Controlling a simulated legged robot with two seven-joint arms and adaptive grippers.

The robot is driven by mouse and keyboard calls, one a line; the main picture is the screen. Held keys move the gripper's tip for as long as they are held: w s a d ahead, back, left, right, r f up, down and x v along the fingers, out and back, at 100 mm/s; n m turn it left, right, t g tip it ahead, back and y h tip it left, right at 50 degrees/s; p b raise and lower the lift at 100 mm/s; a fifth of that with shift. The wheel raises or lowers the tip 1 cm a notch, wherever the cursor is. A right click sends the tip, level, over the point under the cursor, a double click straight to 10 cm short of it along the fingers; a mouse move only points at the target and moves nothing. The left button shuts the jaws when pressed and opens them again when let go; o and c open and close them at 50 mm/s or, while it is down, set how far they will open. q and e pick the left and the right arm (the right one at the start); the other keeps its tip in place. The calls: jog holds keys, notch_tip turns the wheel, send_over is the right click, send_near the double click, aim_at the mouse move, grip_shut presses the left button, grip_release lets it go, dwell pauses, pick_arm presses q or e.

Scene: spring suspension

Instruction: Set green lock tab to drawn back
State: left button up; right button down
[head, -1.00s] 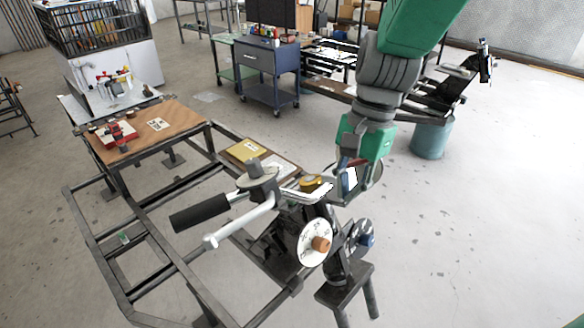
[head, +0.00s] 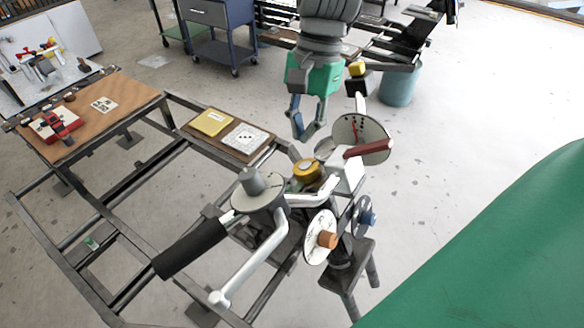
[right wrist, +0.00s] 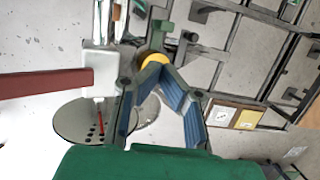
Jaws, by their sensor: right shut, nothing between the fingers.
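My left gripper is not in view.
A crank with a black grip (head: 190,247), a silver lever (head: 250,262) and a dial with an orange knob (head: 327,240) stand at the front. A red-handled lever (head: 368,148) is right of the gripper. A wooden board (head: 90,110) lies at the left.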

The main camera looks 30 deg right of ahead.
aim_at(287, 186)
jog(key=b+x, duration=0.1)
jog(key=x, duration=0.9)
jog(key=shift+w+f, duration=0.15)
jog(key=shift+w, duration=0.05)
jog(key=shift+a, duration=0.1)
jog(key=shift+s+a+r+p, duration=0.2)
jog(key=shift+s+a+p, duration=0.15)
jog(key=shift+a+p, duration=0.35)
jog(key=shift+s+a, duration=0.1)
jog(key=shift+a, duration=0.2)
jog(key=shift+f, duration=0.15)
